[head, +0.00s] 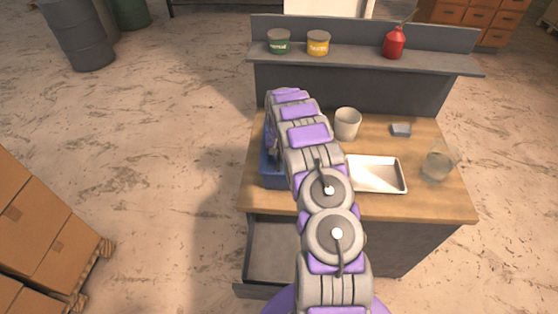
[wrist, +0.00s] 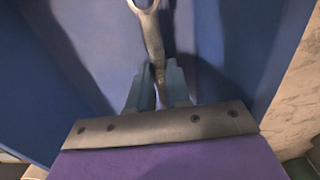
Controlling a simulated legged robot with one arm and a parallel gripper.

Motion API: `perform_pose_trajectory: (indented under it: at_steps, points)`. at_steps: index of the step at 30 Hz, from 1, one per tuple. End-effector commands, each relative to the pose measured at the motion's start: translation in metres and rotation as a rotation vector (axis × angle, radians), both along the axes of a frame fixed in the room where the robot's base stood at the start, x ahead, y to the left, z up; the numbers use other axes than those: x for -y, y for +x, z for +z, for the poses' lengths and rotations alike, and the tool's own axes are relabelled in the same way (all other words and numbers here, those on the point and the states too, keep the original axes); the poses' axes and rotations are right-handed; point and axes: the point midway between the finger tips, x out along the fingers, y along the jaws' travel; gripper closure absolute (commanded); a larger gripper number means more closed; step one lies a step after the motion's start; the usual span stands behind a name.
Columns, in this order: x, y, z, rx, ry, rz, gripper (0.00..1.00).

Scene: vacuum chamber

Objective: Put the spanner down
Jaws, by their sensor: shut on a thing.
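The spanner (wrist: 152,38) is a grey metal tool with an open jaw at its top end, seen in the wrist view. My gripper (wrist: 158,75) is shut on the spanner's handle. The spanner points away from the fingers, over the inside of a blue bin (head: 273,180). The blue bin's surfaces (wrist: 90,45) fill most of the wrist view. I cannot tell whether the spanner touches the bin. In the head view, my arm covers much of the bin and hides the gripper and most of the spanner.
The shelf (head: 360,61) behind holds two tins and a red bottle (head: 394,43). An open drawer (head: 270,252) is below. Boxes stand at left.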

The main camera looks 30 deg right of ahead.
Motion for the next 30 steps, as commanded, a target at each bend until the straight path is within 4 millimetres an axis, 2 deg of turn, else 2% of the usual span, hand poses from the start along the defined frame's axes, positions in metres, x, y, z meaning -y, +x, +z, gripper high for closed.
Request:
perform_pose_trajectory:
  at_steps: [3, 6, 16, 17, 21, 24, 30]
  points:
    - [0.000, 0.000, -0.019, -0.001, 0.001, 0.001, 1.00]
    - [-0.001, 0.000, -0.029, -0.001, 0.001, 0.001, 1.00]
    - [-0.001, 0.000, -0.031, -0.001, 0.001, 0.001, 1.00]
    - [-0.001, 0.000, -0.030, -0.001, 0.001, 0.001, 0.79]
    - [-0.001, 0.000, -0.030, -0.001, 0.001, 0.001, 0.66]
    - [-0.001, 0.000, -0.030, -0.001, 0.001, 0.001, 0.57]
    - [-0.001, 0.000, -0.030, -0.001, 0.001, 0.001, 0.57]
